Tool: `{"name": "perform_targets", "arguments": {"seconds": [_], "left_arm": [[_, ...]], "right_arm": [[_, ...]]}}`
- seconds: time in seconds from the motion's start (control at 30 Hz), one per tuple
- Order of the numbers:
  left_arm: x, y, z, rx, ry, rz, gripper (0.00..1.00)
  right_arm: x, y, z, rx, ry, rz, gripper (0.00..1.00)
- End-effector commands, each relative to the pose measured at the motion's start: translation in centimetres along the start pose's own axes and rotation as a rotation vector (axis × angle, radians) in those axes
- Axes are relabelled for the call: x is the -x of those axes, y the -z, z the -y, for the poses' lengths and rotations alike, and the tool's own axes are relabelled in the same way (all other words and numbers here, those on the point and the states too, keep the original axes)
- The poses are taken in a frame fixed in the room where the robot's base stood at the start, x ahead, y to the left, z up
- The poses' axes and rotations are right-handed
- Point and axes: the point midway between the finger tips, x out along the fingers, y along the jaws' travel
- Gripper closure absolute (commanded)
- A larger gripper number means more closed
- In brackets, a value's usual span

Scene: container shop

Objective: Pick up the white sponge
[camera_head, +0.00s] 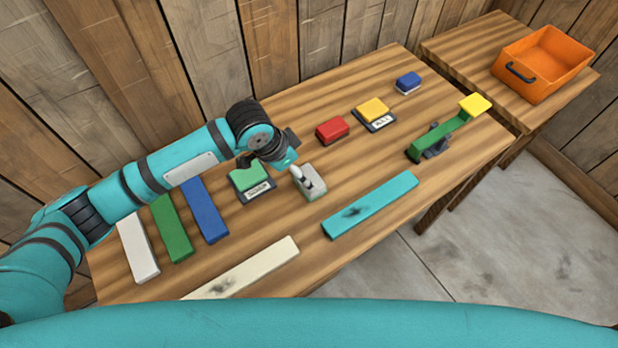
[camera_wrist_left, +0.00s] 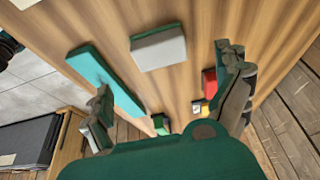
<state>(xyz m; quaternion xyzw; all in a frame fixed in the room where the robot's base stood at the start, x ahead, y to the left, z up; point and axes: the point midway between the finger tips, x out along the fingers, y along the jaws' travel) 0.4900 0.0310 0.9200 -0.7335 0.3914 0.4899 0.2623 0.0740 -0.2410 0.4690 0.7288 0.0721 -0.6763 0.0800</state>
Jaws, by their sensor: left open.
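The white sponge (camera_head: 316,190) lies on the wooden table (camera_head: 285,215) just right of my left gripper, with a green layer along its lower side. In the left wrist view the sponge (camera_wrist_left: 160,50) shows whole, beyond the fingertips and roughly between their lines. My left gripper (camera_head: 270,152) is above the table. Its two fingers (camera_wrist_left: 168,92) are spread wide with nothing between them. It is apart from the sponge. My right gripper is in neither view.
A green block on a labelled base (camera_head: 249,181) stands left of the sponge. A red block (camera_head: 332,130), a yellow block (camera_head: 373,109) and a blue block (camera_head: 408,82) lie farther back. A teal bar (camera_head: 372,205) lies right. An orange bin (camera_head: 543,65) stands on another table.

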Motion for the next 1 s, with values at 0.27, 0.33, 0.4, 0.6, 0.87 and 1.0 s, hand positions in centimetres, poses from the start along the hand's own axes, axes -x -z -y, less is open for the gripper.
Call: {"name": "perform_targets", "arguments": {"seconds": [0.27, 0.33, 0.4, 0.6, 0.87, 1.0], "left_arm": [[-3.8, 0.0, 0.0, 0.0, 0.0, 0.0, 0.0], [-4.1, 0.1, 0.0, 0.0, 0.0, 0.0, 0.0], [-4.6, 0.1, -0.1, 0.001, -0.001, 0.001, 0.0], [-7.5, 0.1, -0.3, 0.001, -0.001, 0.003, 0.0], [-9.3, 0.1, -0.2, 0.0, 0.0, -0.001, 0.0], [-9.2, 0.1, -0.2, 0.0, 0.0, -0.001, 0.0]], "right_arm": [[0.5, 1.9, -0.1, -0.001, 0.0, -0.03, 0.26], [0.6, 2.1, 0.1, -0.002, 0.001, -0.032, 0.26], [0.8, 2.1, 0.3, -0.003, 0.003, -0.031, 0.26], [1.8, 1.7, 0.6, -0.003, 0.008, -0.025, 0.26], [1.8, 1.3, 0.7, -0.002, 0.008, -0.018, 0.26], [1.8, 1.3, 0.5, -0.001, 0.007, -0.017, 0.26]]}}
